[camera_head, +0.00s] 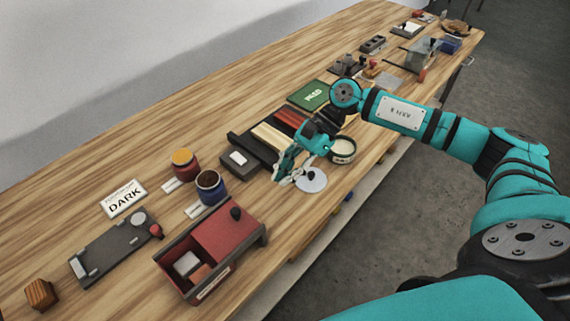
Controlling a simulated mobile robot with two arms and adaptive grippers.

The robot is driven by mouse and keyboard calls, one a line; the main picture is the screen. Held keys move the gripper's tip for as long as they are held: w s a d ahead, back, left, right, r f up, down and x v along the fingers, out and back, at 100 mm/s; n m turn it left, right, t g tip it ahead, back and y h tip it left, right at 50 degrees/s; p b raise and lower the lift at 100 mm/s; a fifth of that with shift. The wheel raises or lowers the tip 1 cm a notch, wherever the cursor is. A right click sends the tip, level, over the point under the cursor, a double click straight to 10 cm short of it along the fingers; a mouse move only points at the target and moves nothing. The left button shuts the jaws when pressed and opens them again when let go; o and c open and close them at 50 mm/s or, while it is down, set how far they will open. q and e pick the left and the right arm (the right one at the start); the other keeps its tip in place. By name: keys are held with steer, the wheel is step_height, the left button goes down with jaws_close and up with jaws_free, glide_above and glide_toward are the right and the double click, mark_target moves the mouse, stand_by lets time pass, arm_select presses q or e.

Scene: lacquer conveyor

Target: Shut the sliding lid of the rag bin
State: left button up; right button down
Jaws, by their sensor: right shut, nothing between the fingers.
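The rag bin (163,262) is a dark box near the front edge of the table, at the lower middle of the view. Its red sliding lid (222,233) has a black knob (236,213) and covers the upper right part of the box. The lower left part is open, and a whitish piece (187,263) and a reddish-brown piece (200,274) show inside. My right gripper (281,177) is shut and empty, above and to the right of the bin, apart from the lid and its knob. My left gripper is out of view.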

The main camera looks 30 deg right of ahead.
mark_target(244, 217)
steer(key=a+f+p, duration=0.1)
steer(key=a, duration=0.1)
steer(key=a+f+p, duration=0.1)
steer(key=a, duration=0.2)
steer(key=s+a+f+p, duration=0.1)
steer(key=a+p, duration=0.1)
steer(key=shift+a+f, duration=0.2)
steer(key=shift+a, duration=0.1)
steer(key=shift+a+f, duration=0.1)
steer(key=shift+a, duration=0.25)
steer(key=shift+f, duration=0.1)
